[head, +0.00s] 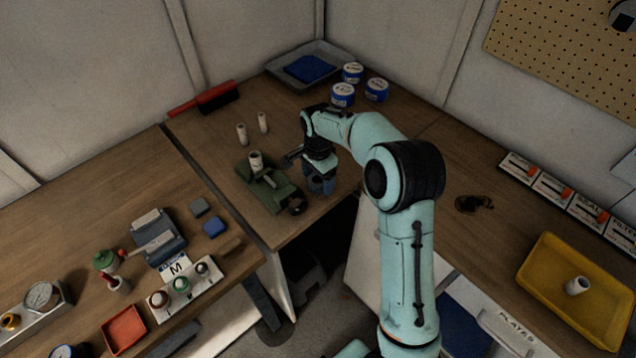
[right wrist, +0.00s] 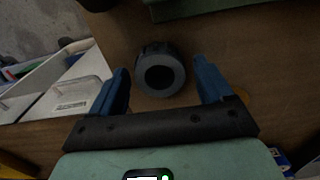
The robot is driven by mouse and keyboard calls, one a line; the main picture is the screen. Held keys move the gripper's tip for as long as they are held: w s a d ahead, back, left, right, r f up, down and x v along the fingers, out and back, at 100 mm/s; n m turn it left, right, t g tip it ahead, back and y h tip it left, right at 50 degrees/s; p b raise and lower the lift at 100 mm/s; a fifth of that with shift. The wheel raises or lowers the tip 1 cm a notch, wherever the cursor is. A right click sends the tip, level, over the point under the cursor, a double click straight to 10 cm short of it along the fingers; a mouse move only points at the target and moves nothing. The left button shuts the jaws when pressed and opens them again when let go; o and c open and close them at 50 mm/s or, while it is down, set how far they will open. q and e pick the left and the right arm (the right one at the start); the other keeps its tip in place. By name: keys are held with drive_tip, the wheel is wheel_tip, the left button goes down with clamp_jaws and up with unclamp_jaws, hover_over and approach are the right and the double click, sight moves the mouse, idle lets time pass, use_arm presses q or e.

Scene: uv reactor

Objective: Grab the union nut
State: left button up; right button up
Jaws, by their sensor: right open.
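The union nut (head: 297,207) is a small dark ring on the wooden bench, near its front edge and just in front of the green fixture (head: 270,187). In the right wrist view the union nut (right wrist: 160,58) shows a grey ring face with a dark centre. My right gripper (head: 320,186) is over the bench, just right of the nut. In the right wrist view its two blue fingers (right wrist: 162,75) are spread, with the nut showing in the gap between them. The nut appears clear of both fingers; the exact distance to it is hard to tell. My left gripper is not in view.
A white cylinder (head: 255,161) stands on the fixture, and two more white cylinders (head: 242,133) stand behind it. Blue-and-white tins (head: 343,95) and a grey tray (head: 331,62) are at the back. A gap opens beyond the bench's front edge.

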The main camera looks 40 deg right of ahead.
drive_tip(key=c, duration=1.1)
